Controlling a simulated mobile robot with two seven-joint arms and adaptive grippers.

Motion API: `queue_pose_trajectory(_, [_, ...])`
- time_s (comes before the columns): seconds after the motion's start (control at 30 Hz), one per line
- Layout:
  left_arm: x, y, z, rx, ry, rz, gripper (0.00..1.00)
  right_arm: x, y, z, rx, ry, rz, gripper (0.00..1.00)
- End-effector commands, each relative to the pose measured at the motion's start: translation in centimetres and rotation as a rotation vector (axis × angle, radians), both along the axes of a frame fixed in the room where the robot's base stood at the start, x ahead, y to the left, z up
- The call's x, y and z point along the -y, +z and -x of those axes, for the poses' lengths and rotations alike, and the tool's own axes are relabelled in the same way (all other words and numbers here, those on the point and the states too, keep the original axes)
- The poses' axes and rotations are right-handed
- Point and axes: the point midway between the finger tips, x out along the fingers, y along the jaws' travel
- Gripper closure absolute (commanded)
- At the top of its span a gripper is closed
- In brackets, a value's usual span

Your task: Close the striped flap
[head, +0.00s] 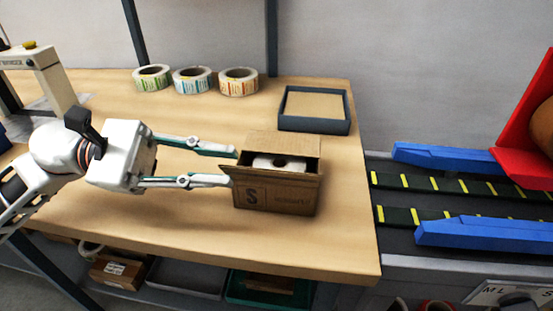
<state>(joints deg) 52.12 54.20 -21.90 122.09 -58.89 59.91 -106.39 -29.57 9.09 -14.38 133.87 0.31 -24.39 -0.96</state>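A cardboard box (274,197) with a dark "S" on its front stands on the table near the front right. Its top is at least partly open, and a white roll (264,163) shows inside. A plain brown flap (284,144) rises at the back of the opening. I cannot make out stripes on any flap. My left gripper (234,166) comes in from the left with its two long fingers spread apart. Their tips are at the box's upper left side; I cannot tell whether they touch it. My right gripper is not in view.
Several label rolls (192,80) stand at the back of the wooden table (190,228). A dark tray (314,110) lies behind the box. A conveyor (450,200) with yellow marks and blue rails is beyond the right edge. The tabletop in front of the box is clear.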

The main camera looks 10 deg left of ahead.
Motion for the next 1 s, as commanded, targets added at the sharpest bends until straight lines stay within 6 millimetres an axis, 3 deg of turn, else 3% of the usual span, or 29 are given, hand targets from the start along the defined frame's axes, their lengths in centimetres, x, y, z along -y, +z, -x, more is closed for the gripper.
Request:
queue_pose_trajectory(0.17, [0.9, 0.1, 0.2, 0.036, -0.010, -0.018, 0.81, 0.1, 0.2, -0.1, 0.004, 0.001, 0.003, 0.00])
queue_pose_trajectory(0.6, [6.9, 0.2, 0.1, 0.033, -0.007, -0.015, 0.81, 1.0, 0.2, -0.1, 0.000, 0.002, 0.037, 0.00])
queue_pose_trajectory(1.0, [7.7, -0.1, 0.1, 0.027, -0.006, -0.015, 0.81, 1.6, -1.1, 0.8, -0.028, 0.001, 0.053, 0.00])
